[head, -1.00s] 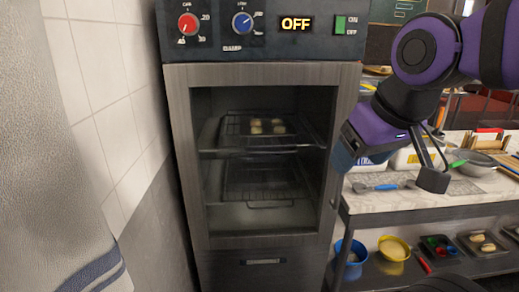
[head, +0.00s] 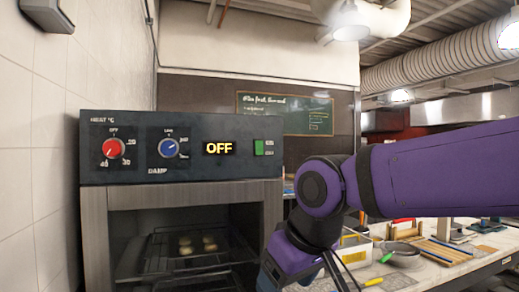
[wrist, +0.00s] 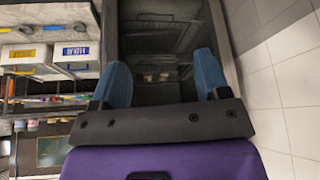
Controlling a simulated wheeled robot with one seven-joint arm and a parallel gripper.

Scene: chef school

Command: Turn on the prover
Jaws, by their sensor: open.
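The prover (head: 98,205) stands at the left in the head view, with dough pieces on a rack (head: 185,264) inside. Its dark control panel carries a red heat knob (head: 113,148), a blue damp knob (head: 171,148), a display reading OFF (head: 219,148) and a green on/off switch (head: 260,147). My purple arm comes in from the right, and its lower end hangs below the panel at the prover's right side. In the wrist view my gripper (wrist: 159,88) has its two blue fingers apart, with nothing between them, facing the prover's dark interior (wrist: 160,40). In the head view the fingers are mostly cut off.
A tiled wall (head: 35,150) runs close along the prover's left. At the right is a worktop (head: 425,272) with boards, a bowl and white tubs, the tubs also showing in the wrist view (wrist: 25,55). A green chalkboard (head: 285,113) hangs behind.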

